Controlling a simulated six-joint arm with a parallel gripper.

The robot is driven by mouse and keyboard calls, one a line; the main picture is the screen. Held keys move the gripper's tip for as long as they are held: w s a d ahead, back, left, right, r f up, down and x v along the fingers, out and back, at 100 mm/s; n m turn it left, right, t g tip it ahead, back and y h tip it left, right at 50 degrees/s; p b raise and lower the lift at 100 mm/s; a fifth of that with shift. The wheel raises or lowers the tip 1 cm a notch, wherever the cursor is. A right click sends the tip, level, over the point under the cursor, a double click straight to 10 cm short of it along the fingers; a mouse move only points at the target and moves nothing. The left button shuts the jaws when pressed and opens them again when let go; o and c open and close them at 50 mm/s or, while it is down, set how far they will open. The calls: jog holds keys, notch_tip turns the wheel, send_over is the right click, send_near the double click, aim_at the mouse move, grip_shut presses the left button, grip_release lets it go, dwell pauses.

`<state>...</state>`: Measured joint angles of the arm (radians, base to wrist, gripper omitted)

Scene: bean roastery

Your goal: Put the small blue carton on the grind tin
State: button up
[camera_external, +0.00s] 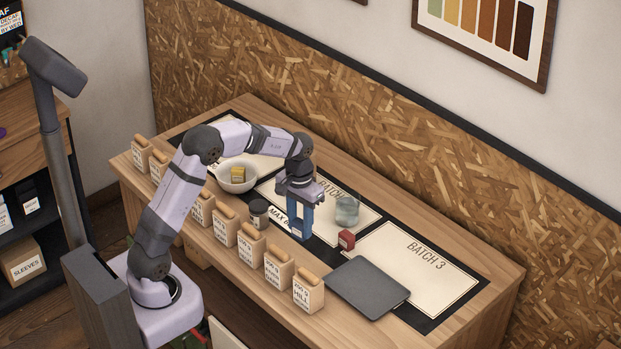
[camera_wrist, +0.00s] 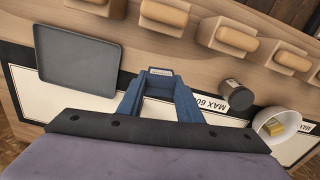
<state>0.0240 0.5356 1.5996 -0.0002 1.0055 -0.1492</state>
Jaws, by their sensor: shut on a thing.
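My gripper (camera_external: 303,220) is shut on the small blue carton (camera_external: 297,233), and its blue fingers point down over the middle of the bench. In the wrist view the carton (camera_wrist: 160,73) shows between the fingertips (camera_wrist: 158,84), with a pale label on its edge. Its colour is close to the fingers', so its outline is hard to tell. The grind tin (camera_external: 259,214) appears to be the small dark round container, upright to the left of my gripper. In the wrist view the tin (camera_wrist: 237,95) is right of the fingers. Nothing is seen on it.
A white bowl (camera_external: 251,184) holds a yellow block (camera_external: 238,174). A glass (camera_external: 347,211) and a red block (camera_external: 346,239) stand right of my gripper. A dark tray (camera_external: 367,286) lies farther right. Several bags (camera_external: 251,249) line the front edge, close to the tin.

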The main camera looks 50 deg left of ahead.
jog(key=a+n, duration=0.2)
jog(key=a, duration=0.6)
jog(key=n, duration=0.2)
send_near(258, 205)
jog(key=shift+d+f+p, duration=0.25)
jog(key=shift+d+f, duration=0.05)
jog(key=shift+d, duration=0.35)
jog(key=shift+d+f+p, duration=0.2)
jog(key=shift+d+f, duration=0.1)
jog(key=shift+d, duration=0.3)
jog(key=a+r, duration=0.1)
jog(key=w+a+r, duration=0.1)
jog(key=a, duration=0.1)
jog(key=shift+r, duration=0.15)
jog(key=r+m, duration=0.2)
jog(key=r, duration=0.1)
jog(key=shift+w+r+m, duration=0.3)
jog(key=shift+w, duration=0.05)
jog(key=shift+s+r+m, duration=0.2)
jog(key=shift+s+m, duration=0.05)
jog(key=shift+m, duration=0.15)
jog(key=shift+s+d+m, duration=0.25)
jog(key=shift+s+m, duration=0.25)
jog(key=shift+m, duration=0.1)
jog(key=shift+s+m, duration=0.1)
jog(key=shift+m, duration=0.3)
jog(key=shift+f, duration=0.15)
jog(key=shift+f+p, duration=1.55)
jog(key=shift+f, duration=3.4)
